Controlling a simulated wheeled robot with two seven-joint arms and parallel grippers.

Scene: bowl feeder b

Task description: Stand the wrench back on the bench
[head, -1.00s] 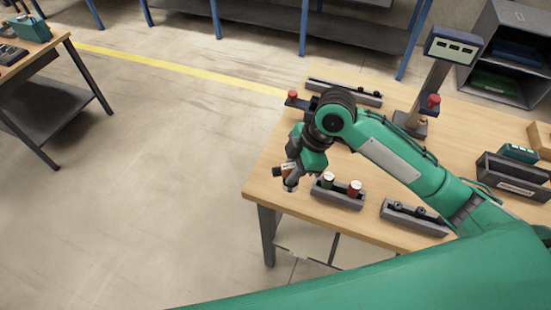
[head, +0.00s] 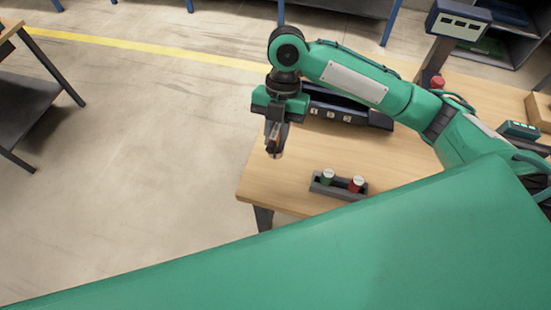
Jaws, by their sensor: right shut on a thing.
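My right gripper (head: 274,141) is shut, pointing down, at the left edge of the bench (head: 290,180). My left gripper is out of view.
A post with a display (head: 459,19) stands at the back right. Bare wood lies between.

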